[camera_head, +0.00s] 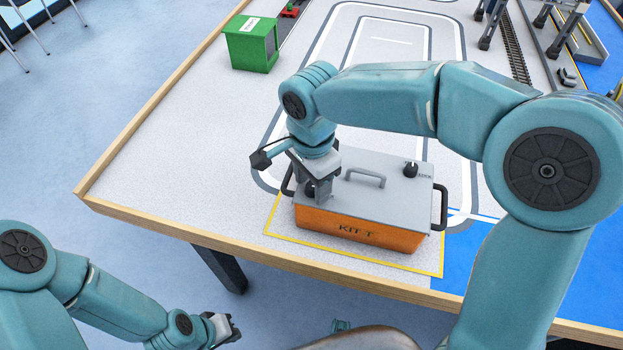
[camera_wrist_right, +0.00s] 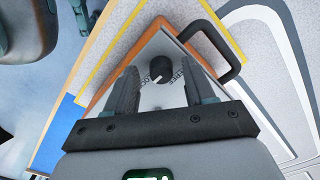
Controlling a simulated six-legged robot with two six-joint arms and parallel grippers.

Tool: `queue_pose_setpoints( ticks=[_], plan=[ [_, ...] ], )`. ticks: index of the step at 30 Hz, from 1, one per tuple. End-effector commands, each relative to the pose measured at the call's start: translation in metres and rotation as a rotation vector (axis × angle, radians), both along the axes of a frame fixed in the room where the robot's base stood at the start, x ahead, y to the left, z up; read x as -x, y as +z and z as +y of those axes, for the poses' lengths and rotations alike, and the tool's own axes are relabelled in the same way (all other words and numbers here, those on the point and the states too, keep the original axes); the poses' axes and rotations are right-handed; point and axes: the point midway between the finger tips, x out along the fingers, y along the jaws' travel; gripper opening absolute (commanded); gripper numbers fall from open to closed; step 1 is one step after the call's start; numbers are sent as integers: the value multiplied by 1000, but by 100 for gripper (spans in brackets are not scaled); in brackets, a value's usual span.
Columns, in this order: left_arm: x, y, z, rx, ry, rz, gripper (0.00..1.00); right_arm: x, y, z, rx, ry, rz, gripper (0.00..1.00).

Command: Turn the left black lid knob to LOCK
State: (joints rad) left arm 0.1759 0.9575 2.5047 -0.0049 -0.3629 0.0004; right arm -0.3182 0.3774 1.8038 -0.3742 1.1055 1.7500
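The left black lid knob (camera_head: 309,188) is mostly hidden by my right gripper (camera_head: 318,190). In the right wrist view this knob (camera_wrist_right: 160,68) shows a white pointer mark, with small lettering beside it too unclear to read. My right gripper (camera_wrist_right: 161,78) is open, one finger on each side of the knob; I cannot tell whether they touch it. The right black knob (camera_head: 411,169) stands free. My left gripper (camera_head: 225,328) is low, off the table, its opening unclear.
The case stands inside a yellow outline (camera_head: 443,262) near the table's wooden front edge (camera_head: 250,256). Black side handles (camera_head: 440,207) stick out at both ends. A green box (camera_head: 251,43) and a rail track (camera_head: 514,50) stand farther back. The table's left part is clear.

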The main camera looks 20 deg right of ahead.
Motion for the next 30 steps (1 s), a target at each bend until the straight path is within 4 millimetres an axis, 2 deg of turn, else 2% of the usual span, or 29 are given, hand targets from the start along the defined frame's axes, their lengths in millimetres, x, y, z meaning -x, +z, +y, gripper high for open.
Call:
queue_pose_setpoints(
  ticks=[6, 10, 14, 21, 27, 30],
  plan=[
    [0, 0, 0, 0, 0, 0, 0, 0, 2, 1, -2, 1, -2, 54],
    [0, 3, 0, 0, 0, 0, 0, -1, 17, 1, -3, 0, -4, 54],
    [0, 9, 0, 0, 0, 0, 0, -1, 48, 1, -4, -1, -7, 54],
    [0, 20, 0, 0, 0, 0, 0, -1, 113, 1, -3, 1, -5, 54],
    [0, 27, 0, 0, 0, 0, 0, -1, 150, 1, -2, 0, -3, 54],
    [0, 29, 0, 0, 0, 0, 0, 0, 159, 1, -1, 1, -2, 54]
  ],
)
